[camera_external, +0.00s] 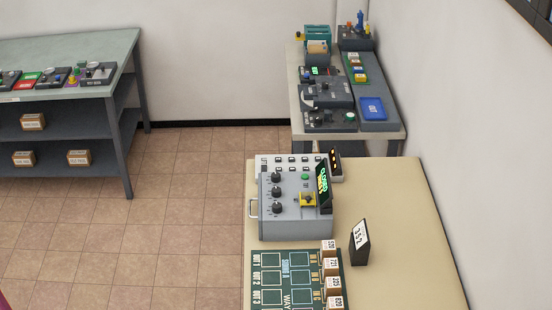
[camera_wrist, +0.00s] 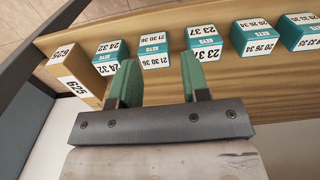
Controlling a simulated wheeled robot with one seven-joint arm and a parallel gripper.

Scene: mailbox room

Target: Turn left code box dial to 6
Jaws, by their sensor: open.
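In the external view a grey code box (camera_external: 294,225) stands on the cream table. It has several black dials in a row on its top, among them a far dial (camera_external: 276,178), a middle dial (camera_external: 276,192) and a near dial (camera_external: 276,208). Their settings are too small to read. A dark display (camera_external: 324,185) with green lettering stands at the box's right. My gripper (camera_wrist: 160,72) shows in the wrist view, open, with green finger pads and nothing between them. It is over a wooden shelf with boxes, away from the code box. My arm is not visible in the external view.
In the wrist view several teal and white key boxes (camera_wrist: 204,43) and a tan box (camera_wrist: 74,77) marked 625 stand near the fingers. A dark card stand (camera_external: 360,242) reading 352 is right of the code box. A green board (camera_external: 278,297) lies in front of it.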

